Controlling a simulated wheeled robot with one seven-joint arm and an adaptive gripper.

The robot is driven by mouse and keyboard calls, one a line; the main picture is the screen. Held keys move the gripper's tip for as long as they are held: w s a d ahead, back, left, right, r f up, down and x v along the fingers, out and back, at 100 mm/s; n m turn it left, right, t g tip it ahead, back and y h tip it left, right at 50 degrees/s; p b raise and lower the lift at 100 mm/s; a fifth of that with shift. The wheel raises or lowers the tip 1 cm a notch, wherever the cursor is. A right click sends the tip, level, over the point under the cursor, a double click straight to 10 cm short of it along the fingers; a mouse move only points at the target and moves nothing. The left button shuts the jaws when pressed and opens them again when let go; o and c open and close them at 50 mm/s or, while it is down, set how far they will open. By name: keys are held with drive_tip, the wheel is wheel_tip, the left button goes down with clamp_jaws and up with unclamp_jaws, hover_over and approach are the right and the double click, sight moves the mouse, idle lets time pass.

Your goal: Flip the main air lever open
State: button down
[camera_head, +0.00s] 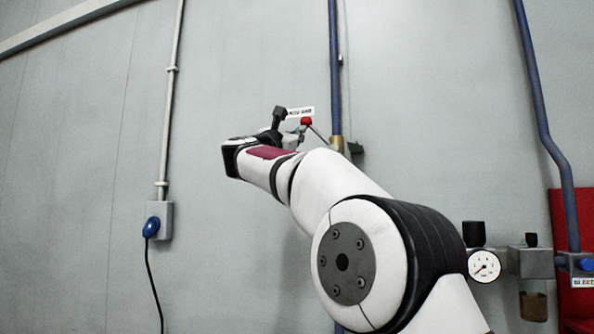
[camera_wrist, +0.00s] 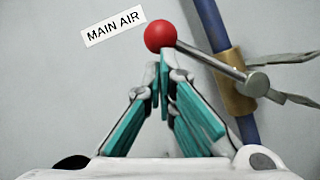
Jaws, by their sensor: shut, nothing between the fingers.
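The main air lever shows in the wrist view as a metal rod (camera_wrist: 212,62) with a red ball knob (camera_wrist: 160,36) on its end. The rod slants from the knob down to a pivot by a brass fitting (camera_wrist: 236,92) on a blue pipe. A white MAIN AIR label (camera_wrist: 113,25) is left of the knob. My gripper (camera_wrist: 161,58) has its teal-padded fingers shut with nothing between them, tips just below the knob; I cannot tell if they touch it. In the head view the red knob (camera_head: 306,121) shows beyond my arm, and my fingers are mostly hidden.
The blue pipe (camera_head: 334,60) runs up the grey wall behind the lever. A pressure gauge (camera_head: 484,266) and a red panel (camera_head: 572,225) are at the right. A socket box (camera_head: 165,220) with a blue plug and black cable is at the left.

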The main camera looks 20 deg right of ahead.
sight(308, 121)
drive_tip(key=shift+s+d+r+m+g+h+p, duration=0.25)
drive_tip(key=shift+d+r+m+g+p, duration=0.25)
drive_tip(key=shift+m, duration=0.65)
drive_tip(key=shift+s+d+r+m+g+h+p, duration=0.2)
drive_tip(key=shift+r+m+g+p, duration=0.35)
drive_tip(key=shift+m, duration=0.55)
drive_tip(key=shift+s+d+r+m+g+h+p, duration=0.15)
drive_tip(key=shift+s+d+r+m+g+p, duration=0.15)
drive_tip(key=shift+r+m+g, duration=0.65)
drive_tip(key=shift+d+f+m, duration=0.15)
drive_tip(key=shift+f+m, duration=0.1)
drive_tip(key=shift+m, duration=0.25)
drive_tip(key=shift+s+d+r+p, duration=0.35)
drive_tip(key=shift+d+r, duration=0.05)
drive_tip(key=shift+r, duration=0.1)
drive_tip(key=shift+s+d+r, duration=0.25)
drive_tip(key=shift+s+d, duration=0.05)
drive_tip(key=shift+d, duration=0.15)
